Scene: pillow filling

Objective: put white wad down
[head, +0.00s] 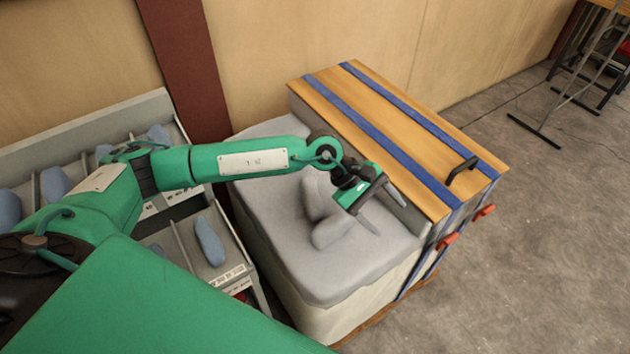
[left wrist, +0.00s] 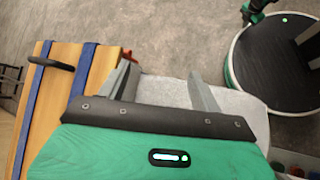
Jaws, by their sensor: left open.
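My left gripper (head: 383,208) hangs over the right part of a padded grey-white top. Its two fingers are spread and nothing shows between them; they are also spread in the left wrist view (left wrist: 162,85). A pale grey-white wad (head: 334,231) lies on the padded top, just left of and below the gripper. Another pale lump (head: 317,195) rises right behind it; I cannot tell whether the two are one piece. Part of both is hidden by my gripper and wrist. My right gripper is not seen.
A wooden lid (head: 390,110) with blue straps and a black handle (head: 461,170) stands behind the padded top (head: 345,280). Racks at left hold several blue-grey lumps (head: 209,240). A wall (head: 300,45) stands behind. Open floor (head: 550,240) lies at right.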

